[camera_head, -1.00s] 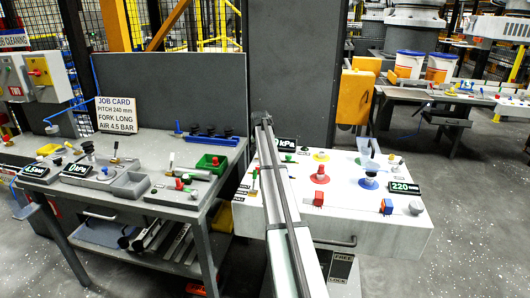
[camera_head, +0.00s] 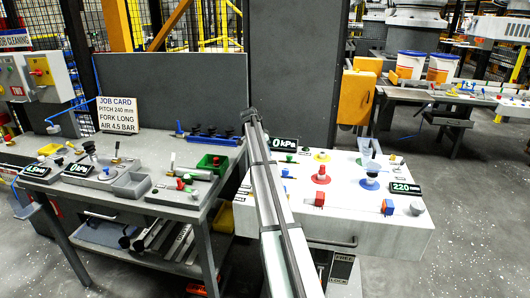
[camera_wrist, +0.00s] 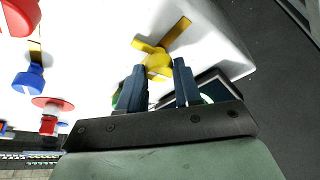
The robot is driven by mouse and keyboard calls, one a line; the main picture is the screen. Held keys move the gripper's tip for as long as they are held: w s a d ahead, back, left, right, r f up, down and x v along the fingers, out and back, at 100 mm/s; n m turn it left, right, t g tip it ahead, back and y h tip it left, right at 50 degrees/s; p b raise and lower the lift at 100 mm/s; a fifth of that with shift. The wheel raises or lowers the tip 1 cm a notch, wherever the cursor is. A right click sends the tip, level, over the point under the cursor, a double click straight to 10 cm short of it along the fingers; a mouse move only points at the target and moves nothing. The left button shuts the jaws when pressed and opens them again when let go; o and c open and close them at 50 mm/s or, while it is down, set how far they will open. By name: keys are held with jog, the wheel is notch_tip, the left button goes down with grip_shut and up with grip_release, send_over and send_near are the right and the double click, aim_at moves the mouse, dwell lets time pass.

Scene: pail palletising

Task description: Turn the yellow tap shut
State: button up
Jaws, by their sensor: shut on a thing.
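The yellow tap (camera_wrist: 157,66) shows in the wrist view on the white panel (camera_wrist: 100,70). Its lever points to the upper left, and a yellow strip runs from beside it to the upper right. My gripper (camera_wrist: 157,68) has one dark blue finger on each side of the tap's yellow body and is shut on it. The fingers hide part of the tap's lower side. In the head view my arm reaches over the left part of the panel, and I cannot make out the fingertips or the gripped tap.
Near the tap in the wrist view are a blue tap (camera_wrist: 30,80) and a red knob (camera_wrist: 52,105). In the head view the white panel also bears a red block (camera_head: 320,198) and a pressure display (camera_head: 284,143). A grey workbench (camera_head: 150,200) stands to the left.

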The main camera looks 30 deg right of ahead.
jog(key=shift+m, duration=0.3)
jog(key=o, duration=1)
jog(key=shift+o, duration=0.2)
jog(key=v, duration=1.3)
jog(key=shift+w+r, duration=0.15)
jog(key=shift+r, duration=0.2)
jog(key=shift+a, duration=0.15)
